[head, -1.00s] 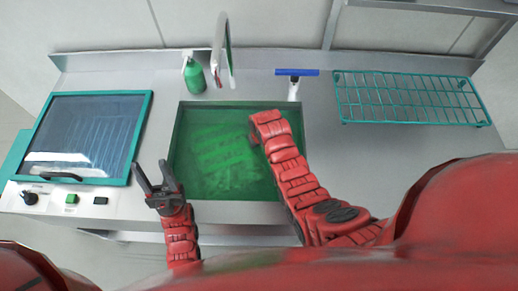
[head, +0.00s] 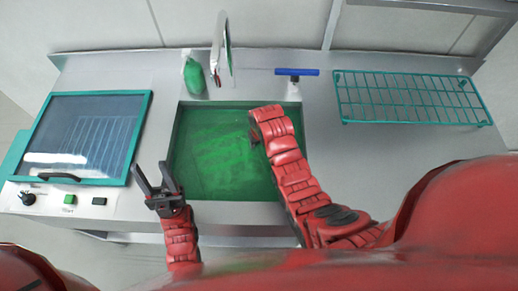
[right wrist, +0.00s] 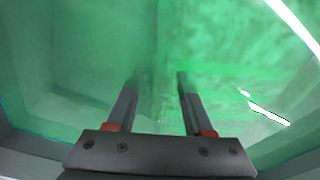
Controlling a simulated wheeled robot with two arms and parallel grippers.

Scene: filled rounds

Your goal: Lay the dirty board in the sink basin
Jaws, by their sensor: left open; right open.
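The sink basin (head: 178,142) is in the middle of the head view, its inside green. A mottled green surface with pale smears, apparently the dirty board (head: 225,150), lies inside it; I cannot make out its edges. In the right wrist view the mottled green (right wrist: 235,55) fills the right side. My right gripper (right wrist: 156,78) is open with nothing visible between its fingers, whose tips fade into the green haze. In the head view the right wrist bends over the basin's right side and mostly hides that gripper. My left gripper (head: 157,180) is open and empty at the basin's front left corner.
A glass-lidded unit (head: 146,120) with a knob and buttons stands at left.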

